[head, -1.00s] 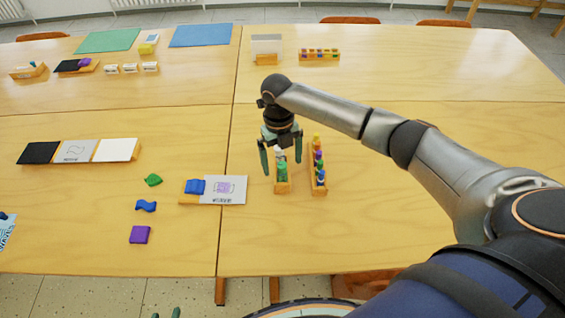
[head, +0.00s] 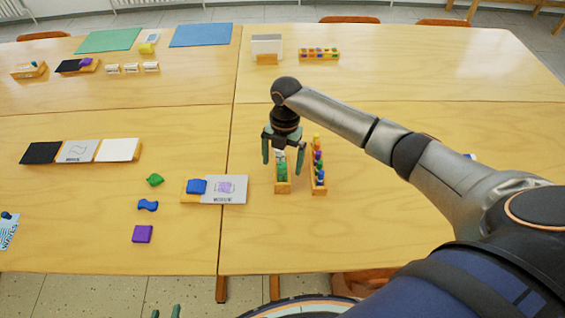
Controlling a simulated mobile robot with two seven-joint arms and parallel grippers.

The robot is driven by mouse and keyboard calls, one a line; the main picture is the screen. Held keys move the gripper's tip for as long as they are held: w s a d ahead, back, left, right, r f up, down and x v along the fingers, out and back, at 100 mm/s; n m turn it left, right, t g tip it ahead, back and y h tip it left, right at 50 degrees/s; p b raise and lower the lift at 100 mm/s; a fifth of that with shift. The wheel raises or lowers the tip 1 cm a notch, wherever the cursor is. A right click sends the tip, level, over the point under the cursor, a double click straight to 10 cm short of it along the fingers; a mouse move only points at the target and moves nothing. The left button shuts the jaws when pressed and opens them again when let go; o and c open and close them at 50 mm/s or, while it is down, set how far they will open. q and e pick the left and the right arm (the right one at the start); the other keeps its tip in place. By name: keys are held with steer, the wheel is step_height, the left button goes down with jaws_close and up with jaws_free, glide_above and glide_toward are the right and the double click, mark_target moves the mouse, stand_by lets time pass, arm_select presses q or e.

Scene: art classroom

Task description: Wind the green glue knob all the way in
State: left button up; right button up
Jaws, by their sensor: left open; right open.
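Green glue pieces (head: 282,173) stand in the left one of two narrow wooden racks (head: 283,189) on the front right table. They are small here, so I cannot make out a separate knob or how far in it is wound. My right gripper (head: 284,158) is open, pointing down over the far end of this rack, one finger on each side. The gripper partly hides the rack's far end, and I cannot tell whether it touches anything. My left gripper (head: 166,312) shows only its fingertips at the bottom edge, open and empty, away from the rack.
The second rack (head: 318,188) with several coloured glue pieces stands close on the right. A card (head: 228,190) with a blue piece (head: 196,186) lies to the left. Loose green, blue and purple pieces (head: 142,234) lie farther left. The table front is clear.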

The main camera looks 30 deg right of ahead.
steer(key=shift+m, duration=1.2)
steer(key=c, duration=1.4)
steer(key=shift+c, duration=0.2)
steer(key=n, duration=0.3)
steer(key=shift+n, duration=0.3)
steer(key=o, duration=1.4)
steer(key=shift+o, duration=0.2)
steer(key=shift+r, duration=0.15)
steer(key=shift+r, duration=2.85)
